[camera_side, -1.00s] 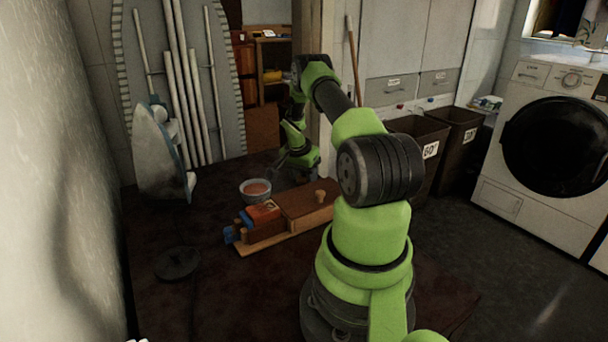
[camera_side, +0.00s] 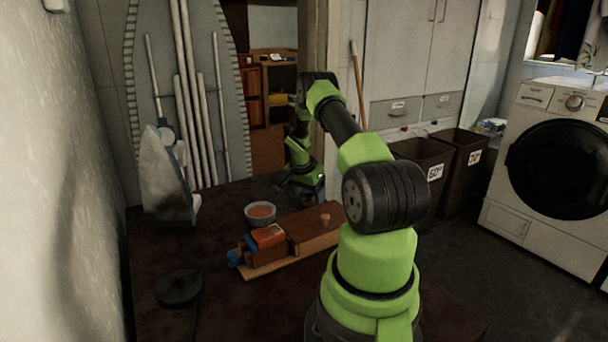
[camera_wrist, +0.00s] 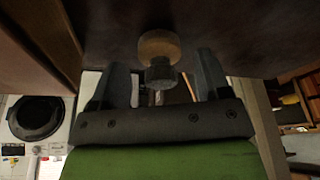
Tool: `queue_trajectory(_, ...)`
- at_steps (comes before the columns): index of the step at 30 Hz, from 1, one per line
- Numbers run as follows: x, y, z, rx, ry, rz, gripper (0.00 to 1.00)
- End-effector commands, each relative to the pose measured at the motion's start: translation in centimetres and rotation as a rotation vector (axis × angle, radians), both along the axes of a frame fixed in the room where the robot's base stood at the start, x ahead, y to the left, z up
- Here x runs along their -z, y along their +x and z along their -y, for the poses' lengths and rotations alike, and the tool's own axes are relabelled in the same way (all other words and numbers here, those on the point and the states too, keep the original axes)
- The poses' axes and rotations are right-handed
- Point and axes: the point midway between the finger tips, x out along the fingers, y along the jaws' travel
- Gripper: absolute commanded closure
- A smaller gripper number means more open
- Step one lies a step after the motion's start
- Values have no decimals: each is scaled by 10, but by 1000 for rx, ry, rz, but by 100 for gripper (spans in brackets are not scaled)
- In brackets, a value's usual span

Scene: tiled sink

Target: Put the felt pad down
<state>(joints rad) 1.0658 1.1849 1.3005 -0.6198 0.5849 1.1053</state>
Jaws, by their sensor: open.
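My gripper (camera_wrist: 162,66) is open in the wrist view, one finger on each side of a small round piece. This piece has a pale wooden disc (camera_wrist: 159,43) and a grey knob (camera_wrist: 161,77). There are gaps between it and both fingers. The piece appears to be at the dark tabletop; I cannot tell whether it is the felt pad or whether felt is under it. In the side view my gripper (camera_side: 306,188) is low over the back of the table, behind the wooden box, and its fingers are too dark to make out. No felt pad shows clearly there.
A wooden box (camera_side: 306,230) with a cork-like knob stands beside an orange pack (camera_side: 267,235). A bowl (camera_side: 260,214) with orange contents is left of my gripper. An iron (camera_side: 166,180) stands farther left. A dark disc (camera_side: 179,288) lies on the clear front-left table.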

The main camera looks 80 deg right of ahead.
Motion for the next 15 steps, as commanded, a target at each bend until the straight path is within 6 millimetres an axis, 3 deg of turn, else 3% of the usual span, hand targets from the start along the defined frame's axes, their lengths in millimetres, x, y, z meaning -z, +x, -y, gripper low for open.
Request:
queue_trajectory(9, -70, 8, -19, -3, -3, 0, 30)
queue_trajectory(15, -94, 10, -27, -3, 0, -2, 30)
